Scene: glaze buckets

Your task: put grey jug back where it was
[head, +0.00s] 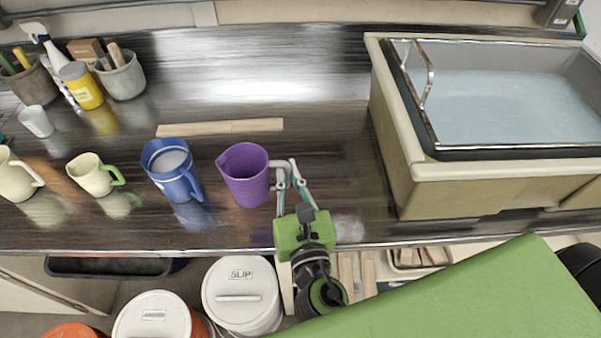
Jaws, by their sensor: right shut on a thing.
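No plainly grey jug shows. A purple jug (245,176) with a pale grey handle (280,168) is at the middle of the dark counter (330,150). My right gripper (288,177) reaches in from the front and is shut on this handle at the jug's right side. The jug is roughly upright, and a faint purple reflection lies apart below it, so it looks held a little above the counter. The handle is partly hidden by the fingers. My left gripper is not in view.
A blue jug (169,163) stands close left; a cream jug with green handle (91,175) and another cream jug (14,180) stand further left. A wooden strip (220,127) lies behind. A water-filled sink (395,150) stands right. Lidded buckets (241,290) are below the front edge.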

